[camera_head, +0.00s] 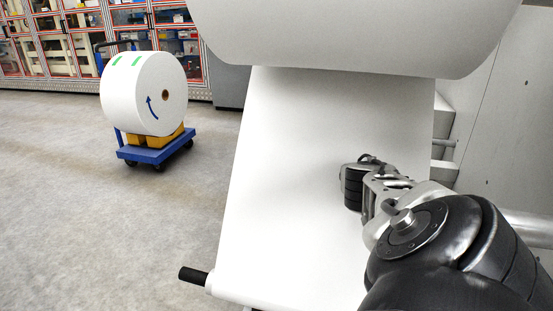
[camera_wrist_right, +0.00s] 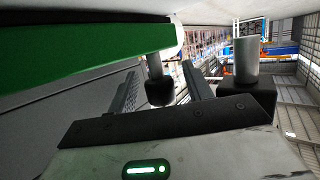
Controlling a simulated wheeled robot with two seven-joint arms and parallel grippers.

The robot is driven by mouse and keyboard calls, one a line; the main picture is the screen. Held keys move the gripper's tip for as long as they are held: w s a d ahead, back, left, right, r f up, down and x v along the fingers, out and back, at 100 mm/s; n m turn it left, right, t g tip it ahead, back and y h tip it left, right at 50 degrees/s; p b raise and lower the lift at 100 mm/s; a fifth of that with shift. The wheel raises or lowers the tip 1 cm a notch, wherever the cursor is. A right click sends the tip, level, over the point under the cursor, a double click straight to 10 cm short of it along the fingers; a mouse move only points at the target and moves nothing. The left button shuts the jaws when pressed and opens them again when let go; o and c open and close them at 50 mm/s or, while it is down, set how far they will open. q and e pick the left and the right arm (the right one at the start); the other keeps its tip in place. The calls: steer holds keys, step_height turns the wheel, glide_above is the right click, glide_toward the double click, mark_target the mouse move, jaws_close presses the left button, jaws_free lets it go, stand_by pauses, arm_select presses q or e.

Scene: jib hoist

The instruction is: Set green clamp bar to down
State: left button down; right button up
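The green clamp bar (camera_wrist_right: 85,55) runs across the upper left of the right wrist view, above and in front of my right gripper. A short grey post with a black end (camera_wrist_right: 159,90) hangs by the bar's right end. My right gripper (camera_wrist_right: 160,75) is open; its two grey fingers stand apart, with the post's black end showing between them. I cannot tell whether they touch it. In the head view my right arm reaches in from the right over the white sheet, with its fingers hidden. The green bar does not show there. My left gripper is out of view.
A white sheet (camera_head: 305,150) hangs below a large white roll (camera_head: 350,35). A dark-ended rod (camera_head: 194,275) sticks out at the lower left. A blue cart (camera_head: 155,152) carries another roll (camera_head: 143,95). Floor (camera_head: 60,220) at left is clear. A second grey post (camera_wrist_right: 246,62) stands right.

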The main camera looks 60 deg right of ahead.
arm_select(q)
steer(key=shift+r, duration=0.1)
arm_select(e)
steer(key=shift+s+a+r+p, duration=0.1)
steer(key=shift+s+r+p, duration=0.3)
steer(key=shift+p, duration=0.4)
arm_select(q)
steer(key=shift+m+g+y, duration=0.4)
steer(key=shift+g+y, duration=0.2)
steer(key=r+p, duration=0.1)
steer(key=p, duration=0.2)
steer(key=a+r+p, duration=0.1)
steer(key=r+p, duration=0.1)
steer(key=p, duration=0.2)
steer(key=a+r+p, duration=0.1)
steer(key=p, duration=0.3)
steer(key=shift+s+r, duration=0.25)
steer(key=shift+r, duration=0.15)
arm_select(e)
steer(key=v, duration=1.5)
steer(key=shift+f, duration=0.3)
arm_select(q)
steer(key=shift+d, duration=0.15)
